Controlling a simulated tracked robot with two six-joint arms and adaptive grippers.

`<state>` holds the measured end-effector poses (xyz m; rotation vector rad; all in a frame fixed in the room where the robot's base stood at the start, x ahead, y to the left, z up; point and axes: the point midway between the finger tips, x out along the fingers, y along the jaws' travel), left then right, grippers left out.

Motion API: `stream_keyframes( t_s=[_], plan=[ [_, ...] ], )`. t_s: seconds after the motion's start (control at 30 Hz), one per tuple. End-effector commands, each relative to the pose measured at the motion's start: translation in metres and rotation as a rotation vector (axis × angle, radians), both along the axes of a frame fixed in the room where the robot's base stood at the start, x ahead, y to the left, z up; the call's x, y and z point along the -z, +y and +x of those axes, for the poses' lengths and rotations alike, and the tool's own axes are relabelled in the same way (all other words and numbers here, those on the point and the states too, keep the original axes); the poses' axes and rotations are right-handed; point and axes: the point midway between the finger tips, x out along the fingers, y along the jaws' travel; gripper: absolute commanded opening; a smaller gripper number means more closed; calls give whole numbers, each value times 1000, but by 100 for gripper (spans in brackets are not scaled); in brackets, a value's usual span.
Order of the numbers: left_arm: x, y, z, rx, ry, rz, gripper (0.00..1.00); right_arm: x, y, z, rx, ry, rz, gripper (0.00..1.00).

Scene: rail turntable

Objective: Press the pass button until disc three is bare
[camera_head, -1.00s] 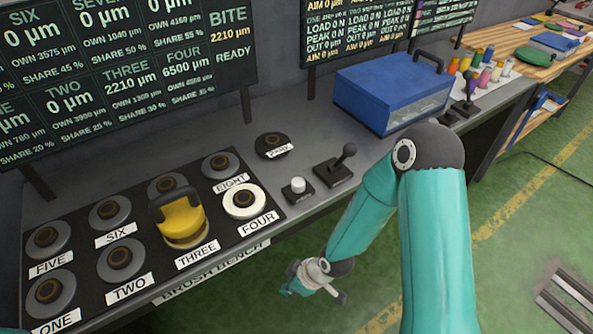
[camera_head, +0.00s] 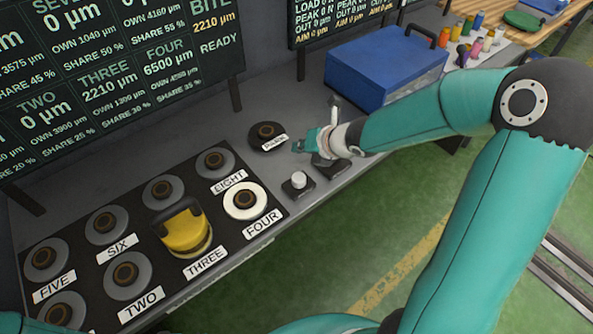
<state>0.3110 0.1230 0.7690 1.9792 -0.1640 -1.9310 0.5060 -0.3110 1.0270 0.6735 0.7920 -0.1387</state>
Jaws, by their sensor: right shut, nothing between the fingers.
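A small white button (camera_head: 298,181) on a black box stands on the bench; I cannot read its label. A yellow block with a dark handle (camera_head: 184,229) sits on disc three, behind the THREE label (camera_head: 205,260), and hides most of that disc. The board (camera_head: 120,75) reads THREE 2210 µm, BITE 2210 µm and READY. My right gripper (camera_head: 301,147) is shut and empty, above and behind the button in the picture, apart from it, and partly covers the black lever base (camera_head: 330,166). My left gripper is not in view.
Disc four (camera_head: 244,201) is white; other discs are grey with brown centres. A blue box (camera_head: 385,72) stands to the right at the back. The bench's front edge runs just before the button.

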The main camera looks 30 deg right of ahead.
Motion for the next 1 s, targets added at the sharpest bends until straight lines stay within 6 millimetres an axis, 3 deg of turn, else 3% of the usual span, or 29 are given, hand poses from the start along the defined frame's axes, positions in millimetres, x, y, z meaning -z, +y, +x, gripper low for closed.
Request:
stream_keyframes(
  t_s=[0.47, 1.0],
  plan=[
    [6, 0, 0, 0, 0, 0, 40, 7, -2, -1, 4, 1, 0, 0],
    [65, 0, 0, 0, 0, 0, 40, 72, -2, -1, 5, 1, 0, 0]
  ],
)
